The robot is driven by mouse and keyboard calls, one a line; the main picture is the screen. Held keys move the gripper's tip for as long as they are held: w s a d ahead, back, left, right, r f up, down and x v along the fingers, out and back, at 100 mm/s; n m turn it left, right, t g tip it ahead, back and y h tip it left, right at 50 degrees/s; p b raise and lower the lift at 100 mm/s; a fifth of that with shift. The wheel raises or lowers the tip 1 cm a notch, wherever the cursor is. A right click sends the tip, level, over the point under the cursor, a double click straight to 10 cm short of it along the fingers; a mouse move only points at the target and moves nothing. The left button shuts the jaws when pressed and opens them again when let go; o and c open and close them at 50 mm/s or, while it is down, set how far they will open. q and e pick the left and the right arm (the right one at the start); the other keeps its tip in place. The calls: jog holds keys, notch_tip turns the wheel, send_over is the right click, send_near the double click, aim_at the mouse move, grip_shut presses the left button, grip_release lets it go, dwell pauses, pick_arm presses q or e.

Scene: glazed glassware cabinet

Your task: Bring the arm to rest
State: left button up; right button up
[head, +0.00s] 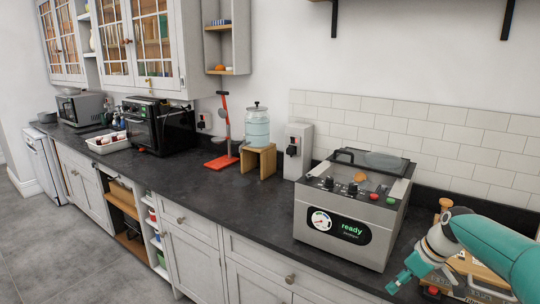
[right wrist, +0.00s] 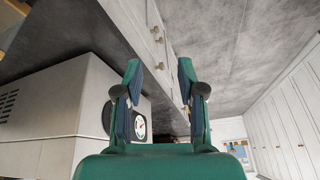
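My right arm comes in from the right in the head view, with its teal gripper (head: 398,283) low in front of the counter's front edge, near the steel machine. In the right wrist view the right gripper's two fingers (right wrist: 160,68) stand apart with nothing held between them. The view past them shows cabinet fronts and the grey floor. My left gripper is in neither view.
A steel machine (head: 345,213) with a "ready" display stands on the dark counter (head: 190,187); it also shows in the right wrist view (right wrist: 62,105). Wooden items lie under my right arm. Glazed cabinets (head: 145,45) hang at the left. The floor (head: 85,255) is clear.

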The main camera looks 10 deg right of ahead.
jog(key=s+a+f+m+g, duration=0.1)
jog(key=s+a+f+m, duration=0.15)
jog(key=a+f, duration=0.75)
jog(key=s+a+f+m+g, duration=0.1)
jog(key=s+a+f, duration=0.45)
jog(key=f, duration=0.85)
jog(key=s+a+f+m, duration=0.1)
jog(key=s+a+f, duration=0.1)
jog(key=s+a, duration=0.2)
jog(key=s+a+f+m+y, duration=0.1)
jog(key=s+a+f+m, duration=0.1)
jog(key=s, duration=0.6)
jog(key=s+a+f+m+g, duration=0.1)
jog(key=s+a+f, duration=0.3)
jog(key=s+a, duration=0.2)
jog(key=shift+a, duration=0.35)
